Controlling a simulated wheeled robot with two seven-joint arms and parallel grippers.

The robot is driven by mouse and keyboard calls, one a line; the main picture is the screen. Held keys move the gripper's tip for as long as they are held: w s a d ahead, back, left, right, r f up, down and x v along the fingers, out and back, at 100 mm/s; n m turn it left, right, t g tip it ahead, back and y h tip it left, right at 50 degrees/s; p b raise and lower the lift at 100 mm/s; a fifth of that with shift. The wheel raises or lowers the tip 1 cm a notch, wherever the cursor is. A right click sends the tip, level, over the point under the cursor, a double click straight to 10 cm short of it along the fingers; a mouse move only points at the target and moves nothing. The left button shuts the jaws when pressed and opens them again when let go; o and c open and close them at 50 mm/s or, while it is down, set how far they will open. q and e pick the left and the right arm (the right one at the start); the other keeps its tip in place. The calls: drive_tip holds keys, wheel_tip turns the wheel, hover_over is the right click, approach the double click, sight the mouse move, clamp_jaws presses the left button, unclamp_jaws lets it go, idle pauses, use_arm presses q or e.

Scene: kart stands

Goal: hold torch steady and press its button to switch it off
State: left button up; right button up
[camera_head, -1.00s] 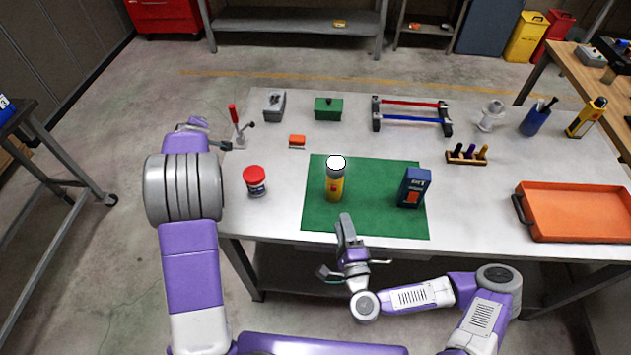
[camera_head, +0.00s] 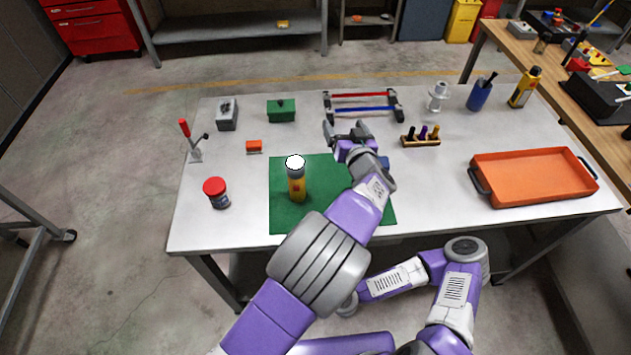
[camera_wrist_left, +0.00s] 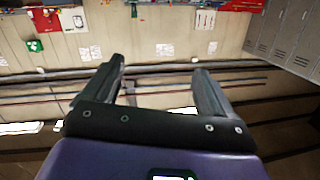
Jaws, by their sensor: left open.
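The torch (camera_head: 297,187) stands upright on the green mat (camera_head: 283,219). It has a yellow body with a red spot on its side, a grey head and a bright white top. My left gripper (camera_head: 347,128) is open, beyond the torch and to its right, not touching it. In the left wrist view the left gripper (camera_wrist_left: 158,70) has its two fingers apart with nothing between them, facing a far wall. My right gripper is hidden behind my left arm.
A blue box (camera_head: 384,162) is mostly hidden by my left wrist. A rack with red and blue bars (camera_head: 363,106) stands behind the left gripper. An orange tray (camera_head: 533,176) is at right.

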sight(302, 172)
use_arm(q)
drive_tip(key=s+a+f+n+g+y, duration=0.1)
drive_tip(key=s+a+f+n+y, duration=0.1)
drive_tip(key=f+n+y, duration=0.1)
drive_tip(key=s+a+f+n+y, duration=0.2)
drive_tip(key=s+a+f+y, duration=0.1)
drive_tip(key=f, duration=0.1)
drive_tip(key=s+a+f+n+g+y, duration=0.1)
drive_tip(key=s+a+f+n+y, duration=0.1)
drive_tip(key=f+n+y, duration=0.1)
drive_tip(key=shift+s+a+f+n+g+y, duration=0.3)
drive_tip(key=shift+a+f, duration=0.1)
drive_tip(key=shift+f, duration=0.1)
drive_tip(key=shift+w+a+f, duration=0.1)
drive_tip(key=shift+a, duration=0.2)
drive_tip(key=shift+x, duration=3.55)
drive_tip(key=c, duration=1.1)
drive_tip(key=shift+c, duration=0.6)
use_arm(e)
drive_tip(key=shift+c, duration=0.4)
clamp_jaws()
